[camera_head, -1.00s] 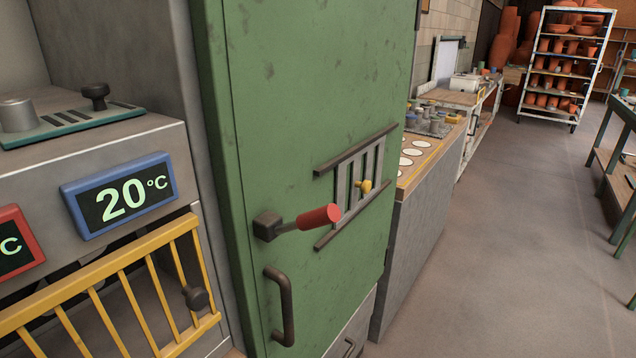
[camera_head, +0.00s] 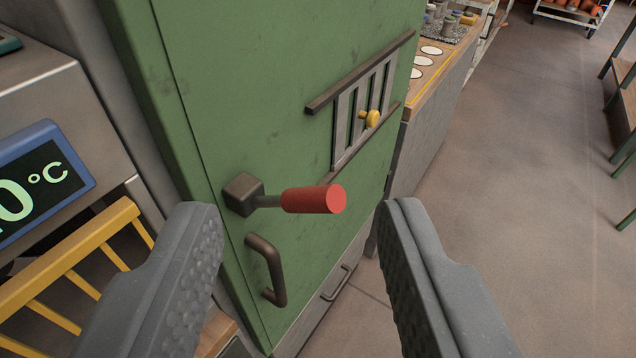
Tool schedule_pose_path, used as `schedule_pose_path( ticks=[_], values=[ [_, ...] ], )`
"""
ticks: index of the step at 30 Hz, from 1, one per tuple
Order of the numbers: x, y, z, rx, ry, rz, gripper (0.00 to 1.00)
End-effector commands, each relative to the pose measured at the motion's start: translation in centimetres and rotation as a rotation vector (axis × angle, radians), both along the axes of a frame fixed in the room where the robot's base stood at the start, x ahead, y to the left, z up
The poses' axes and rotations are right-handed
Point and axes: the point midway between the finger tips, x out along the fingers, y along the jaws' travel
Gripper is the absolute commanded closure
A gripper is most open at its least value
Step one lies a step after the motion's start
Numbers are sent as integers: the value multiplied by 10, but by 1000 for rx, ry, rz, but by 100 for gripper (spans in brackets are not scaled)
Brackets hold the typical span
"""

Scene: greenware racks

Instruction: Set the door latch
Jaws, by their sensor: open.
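The green door (camera_head: 240,100) fills the middle of the view. Its latch has a red cylindrical grip (camera_head: 313,199) on a short metal rod, which comes out of a dark square block (camera_head: 243,194) on the door. The latch lever points to the right and toward me. A dark pull handle (camera_head: 269,270) sits on the door below the latch. My gripper (camera_head: 302,222) is open and empty. Its two grey fingers stand left and right of the red grip in the picture, apart from it, and look nearer to me than the grip.
A slatted vent with a yellow knob (camera_head: 372,118) sits between dark rails on the door. At left are a blue-framed temperature display (camera_head: 42,180) and a yellow barred guard (camera_head: 65,262). A workbench (camera_head: 440,95) stands beyond the door.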

Motion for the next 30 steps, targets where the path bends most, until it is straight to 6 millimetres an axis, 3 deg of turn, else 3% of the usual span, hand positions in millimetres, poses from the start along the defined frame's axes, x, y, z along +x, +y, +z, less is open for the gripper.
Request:
schedule_pose_path(
  ticks=[9, 18, 24, 30],
  values=[
    [0, 0, 87, 3, 2, 0, 59],
    [5, -3, 158, 30, 23, -1, 59],
    [16, -8, 189, 94, 73, -2, 59],
    [37, -18, 187, 237, 189, -11, 59]
  ],
)
